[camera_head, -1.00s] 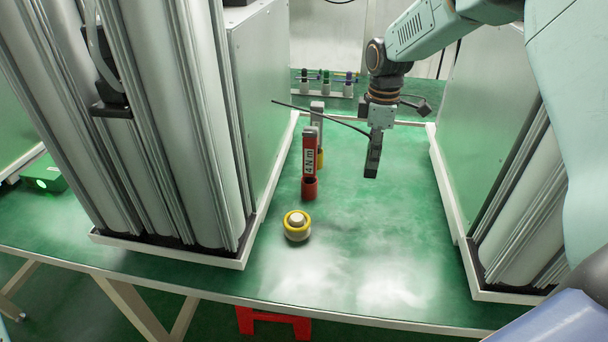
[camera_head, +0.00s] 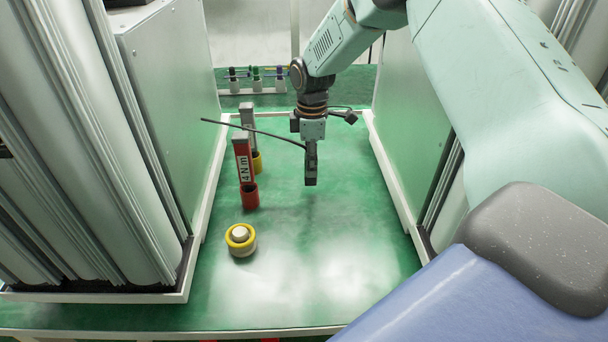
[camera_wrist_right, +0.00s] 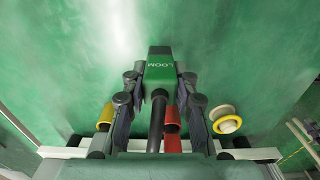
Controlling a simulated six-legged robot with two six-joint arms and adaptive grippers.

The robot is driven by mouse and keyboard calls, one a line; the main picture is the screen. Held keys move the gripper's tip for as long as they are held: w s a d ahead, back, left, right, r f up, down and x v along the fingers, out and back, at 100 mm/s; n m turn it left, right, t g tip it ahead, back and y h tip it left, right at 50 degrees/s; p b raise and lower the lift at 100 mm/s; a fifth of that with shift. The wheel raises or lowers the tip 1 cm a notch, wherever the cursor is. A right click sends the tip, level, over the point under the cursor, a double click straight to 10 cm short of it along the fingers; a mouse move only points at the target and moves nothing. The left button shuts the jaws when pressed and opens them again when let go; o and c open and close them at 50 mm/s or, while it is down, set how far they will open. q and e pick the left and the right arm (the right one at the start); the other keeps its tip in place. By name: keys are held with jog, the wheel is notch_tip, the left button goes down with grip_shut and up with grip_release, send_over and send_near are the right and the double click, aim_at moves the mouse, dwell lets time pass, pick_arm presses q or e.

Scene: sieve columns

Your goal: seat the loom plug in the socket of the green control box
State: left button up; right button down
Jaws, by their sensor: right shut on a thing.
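My right gripper (camera_head: 311,150) points down above the green table in the head view. It is shut on the loom plug (camera_head: 311,174), a dark block held clear of the tabletop. The wrist view shows the plug (camera_wrist_right: 160,68) with its green LOOM label between the fingers (camera_wrist_right: 158,100). A thick black cable (camera_wrist_right: 157,122) runs back from the plug. A thin black cable (camera_head: 255,130) sticks out leftward behind the gripper in the head view. Neither the green control box with its socket nor my left gripper can be made out now.
A red holder (camera_head: 249,196) with a "4 N m" tool and a yellow holder (camera_head: 257,162) stand left of the gripper. A yellow-rimmed round object (camera_head: 240,238) sits nearer. A small connector rack (camera_head: 258,88) stands behind.

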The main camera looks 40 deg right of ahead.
notch_tip(320, 180, down, 4)
jog(key=shift+s+r+b, duration=0.15)
jog(key=shift+r+b, duration=0.1)
jog(key=shift+b, duration=0.1)
jog(key=shift+w+f, duration=0.15)
jog(key=shift+w, duration=0.05)
jog(key=shift+s+f, duration=0.1)
jog(key=shift+s, duration=0.05)
jog(key=c, duration=1.4)
grip_release()
jog(key=o, duration=0.4)
jog(key=shift+c, duration=0.2)
